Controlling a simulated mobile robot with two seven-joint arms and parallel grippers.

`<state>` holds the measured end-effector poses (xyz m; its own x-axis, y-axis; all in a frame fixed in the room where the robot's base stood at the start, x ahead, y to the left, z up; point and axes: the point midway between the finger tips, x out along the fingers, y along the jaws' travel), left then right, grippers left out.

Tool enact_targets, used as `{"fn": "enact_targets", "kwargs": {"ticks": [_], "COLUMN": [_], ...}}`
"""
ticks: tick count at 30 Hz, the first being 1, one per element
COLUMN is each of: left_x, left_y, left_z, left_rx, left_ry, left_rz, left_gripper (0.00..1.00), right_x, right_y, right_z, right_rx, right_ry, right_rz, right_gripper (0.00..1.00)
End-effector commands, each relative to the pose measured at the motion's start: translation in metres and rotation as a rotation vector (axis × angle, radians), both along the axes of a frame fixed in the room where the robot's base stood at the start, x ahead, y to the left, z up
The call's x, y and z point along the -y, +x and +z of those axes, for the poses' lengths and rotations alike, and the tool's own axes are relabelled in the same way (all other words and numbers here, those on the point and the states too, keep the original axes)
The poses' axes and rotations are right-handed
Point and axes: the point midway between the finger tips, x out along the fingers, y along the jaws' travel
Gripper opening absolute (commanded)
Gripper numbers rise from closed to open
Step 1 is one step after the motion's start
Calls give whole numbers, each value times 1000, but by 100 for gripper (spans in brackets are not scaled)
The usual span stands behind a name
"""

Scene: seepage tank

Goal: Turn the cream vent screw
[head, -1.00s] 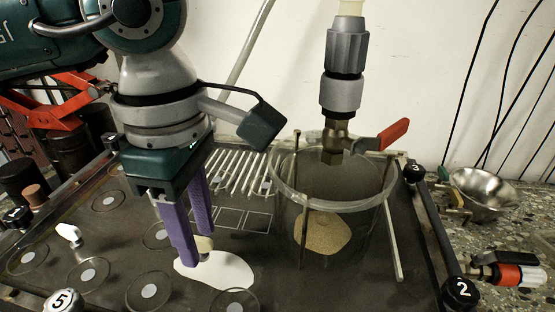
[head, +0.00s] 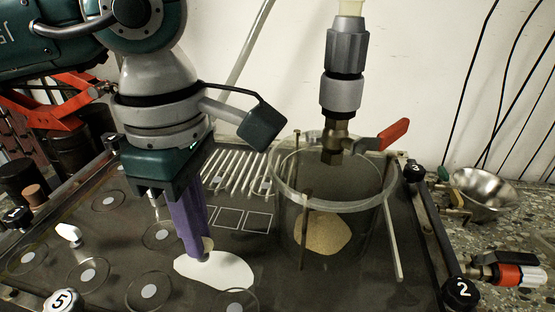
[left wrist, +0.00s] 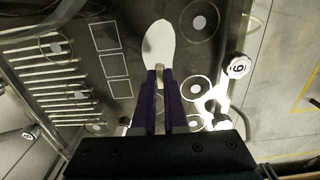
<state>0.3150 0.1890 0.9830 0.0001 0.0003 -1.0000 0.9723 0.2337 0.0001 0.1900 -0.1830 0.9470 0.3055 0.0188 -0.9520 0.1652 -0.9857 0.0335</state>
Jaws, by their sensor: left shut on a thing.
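The cream vent screw (head: 208,244) is mostly hidden at the tips of my left gripper (head: 201,250), beside a white patch on the dark panel. Only a small cream part shows past the purple fingers. In the left wrist view the cream screw (left wrist: 160,70) sits between the two fingertips (left wrist: 159,76), close to the white patch (left wrist: 158,43). My left gripper points down and is shut on the screw. In the head view its fingers line up one behind the other. My right gripper is in neither view.
A clear cylinder (head: 372,205) with sand stands right of the gripper, under a valve with a red handle (head: 393,134). A small white fitting (head: 69,233) stands at the left. Numbered knobs (head: 460,292) line the panel edges. A metal bowl (head: 484,192) is at the far right.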

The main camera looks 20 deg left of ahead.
Motion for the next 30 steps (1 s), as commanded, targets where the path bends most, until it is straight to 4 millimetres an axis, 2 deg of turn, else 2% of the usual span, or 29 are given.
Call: {"fn": "enact_targets", "kwargs": {"ticks": [8, 14, 30], "left_x": [0, 0, 0], "left_y": [0, 0, 0], "left_z": [0, 0, 0], "left_rx": [0, 0, 1], "left_ry": [-1, 0, -2], "left_rz": [31, 131, 620], "left_gripper": [0, 0, 0], "right_x": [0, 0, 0], "right_y": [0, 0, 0], "right_z": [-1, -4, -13], "right_rx": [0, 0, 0], "right_ry": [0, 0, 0], "right_rz": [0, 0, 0], "right_gripper": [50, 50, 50]}}
